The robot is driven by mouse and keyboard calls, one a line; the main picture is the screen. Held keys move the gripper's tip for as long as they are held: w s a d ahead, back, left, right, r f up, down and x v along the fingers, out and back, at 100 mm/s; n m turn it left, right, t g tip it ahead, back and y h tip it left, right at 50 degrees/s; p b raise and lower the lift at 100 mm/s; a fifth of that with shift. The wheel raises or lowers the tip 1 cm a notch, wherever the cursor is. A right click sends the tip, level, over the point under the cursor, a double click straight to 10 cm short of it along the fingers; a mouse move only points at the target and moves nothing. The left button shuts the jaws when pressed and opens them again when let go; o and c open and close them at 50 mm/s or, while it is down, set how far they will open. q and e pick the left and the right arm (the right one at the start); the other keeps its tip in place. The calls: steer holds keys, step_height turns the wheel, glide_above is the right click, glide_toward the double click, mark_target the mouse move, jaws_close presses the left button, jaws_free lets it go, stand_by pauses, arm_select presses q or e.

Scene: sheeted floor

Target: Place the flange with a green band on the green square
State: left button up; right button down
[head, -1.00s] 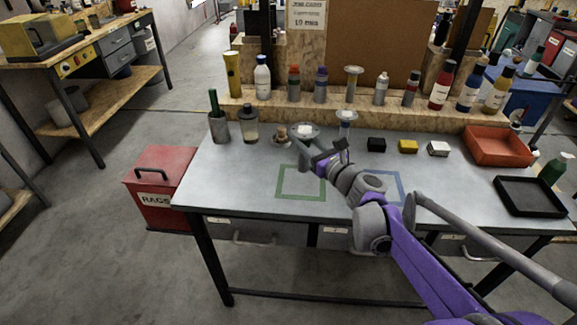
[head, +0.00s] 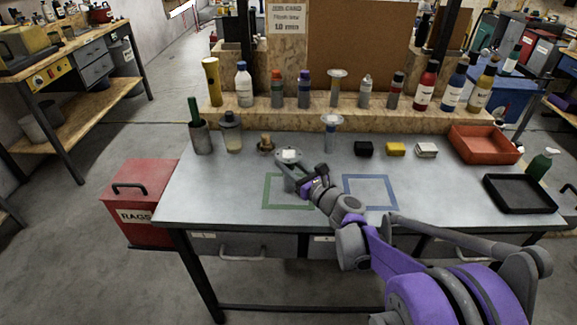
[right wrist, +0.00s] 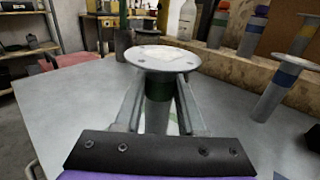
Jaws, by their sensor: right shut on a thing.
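The flange with a green band (head: 288,157) is upright, its wide round disc on top. Its dark green band (right wrist: 158,88) shows below the disc in the right wrist view. My right gripper (head: 291,181) is shut on its stem. The flange is at the green square outline (head: 266,192) on the grey table. Its lower end is hidden by the gripper, so I cannot tell whether it touches the table. My left gripper is not in view.
A blue square outline (head: 393,193) lies to the right. A flange with a blue band (head: 330,130) stands behind, and another flange (head: 336,90) stands on the wooden shelf (head: 290,119). A red bin (head: 484,144) and black tray (head: 520,194) are at the right.

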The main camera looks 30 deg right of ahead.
steer(key=shift+f, duration=0.2)
steer(key=c, duration=0.5)
jaws_free()
steer(key=shift+r, duration=0.15)
